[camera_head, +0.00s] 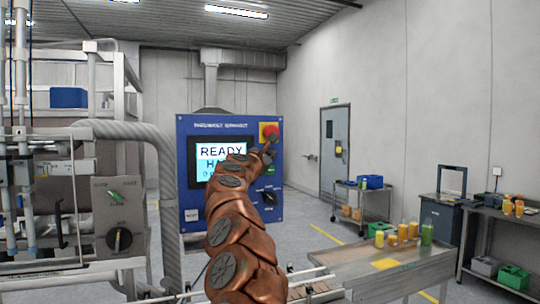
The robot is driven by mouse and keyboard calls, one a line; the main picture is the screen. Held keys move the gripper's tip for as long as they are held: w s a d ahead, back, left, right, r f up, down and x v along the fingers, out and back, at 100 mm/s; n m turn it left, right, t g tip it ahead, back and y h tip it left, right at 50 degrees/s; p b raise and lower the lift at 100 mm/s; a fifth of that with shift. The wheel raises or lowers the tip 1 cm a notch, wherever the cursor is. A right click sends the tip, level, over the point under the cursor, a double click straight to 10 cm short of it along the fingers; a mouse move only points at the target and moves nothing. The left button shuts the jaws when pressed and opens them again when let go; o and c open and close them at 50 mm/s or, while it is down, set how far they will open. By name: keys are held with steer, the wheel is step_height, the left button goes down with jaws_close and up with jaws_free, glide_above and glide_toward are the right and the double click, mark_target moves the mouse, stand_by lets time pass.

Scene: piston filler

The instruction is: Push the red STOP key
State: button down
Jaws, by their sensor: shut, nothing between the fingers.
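The blue control panel (187,140) stands ahead, with a lit screen (207,152) that reads READY on its top line. A red round button on a yellow plate (263,127) is at the panel's upper right. I cannot make out a separate red key marked STOP; my arm and gripper hide part of the panel there. My copper-coloured arm reaches up to the panel, and my gripper (268,148) is shut and empty just below the red round button. I cannot tell whether it touches the panel.
A black rotary knob (269,196) is low on the panel. Left stands filler machinery with a grey pipe (165,170) and a grey switch box (107,210). Right, a metal table (385,268) holds several bottles. A cart (347,200) stands behind, near a door.

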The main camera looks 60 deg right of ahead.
steer(key=shift+a+f, duration=0.1)
steer(key=shift+s+a+b, duration=0.35)
steer(key=shift+s+b, duration=0.3)
steer(key=shift+b, duration=0.2)
steer(key=s+a+b, duration=0.1)
steer(key=s+b, duration=0.1)
steer(key=s+a+b, duration=0.1)
steer(key=s+b, duration=0.1)
steer(key=shift+a, duration=0.4)
steer(key=shift+s, duration=0.1)
stand_by(0.5)
